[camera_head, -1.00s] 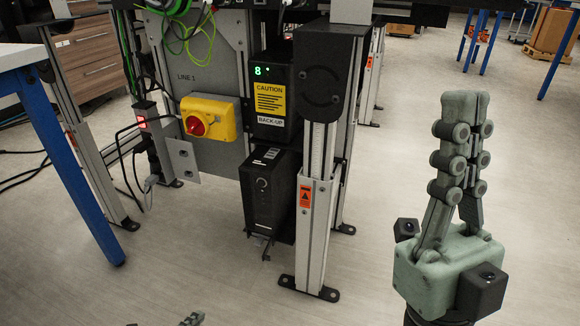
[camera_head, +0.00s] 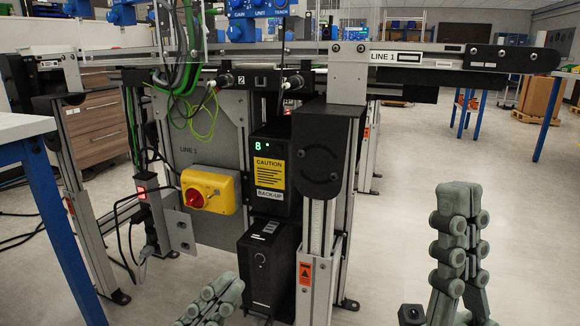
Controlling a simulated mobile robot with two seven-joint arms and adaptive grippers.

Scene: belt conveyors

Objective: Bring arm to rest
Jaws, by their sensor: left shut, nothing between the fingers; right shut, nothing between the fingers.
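My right gripper (camera_head: 460,206) stands upright at the lower right, over the open floor to the right of the conveyor. Its grey-green fingers are together with nothing between them. My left gripper (camera_head: 224,290) shows only in part at the bottom edge, left of the middle, in front of the black back-up unit. Its fingers are shut and empty, and the rest of it is below the picture. Neither gripper appears to touch anything.
The LINE 1 conveyor (camera_head: 440,66) crosses the upper part on metal legs. A blue-legged table (camera_head: 62,220) stands at the left. Floor (camera_head: 395,190) is clear at the right.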

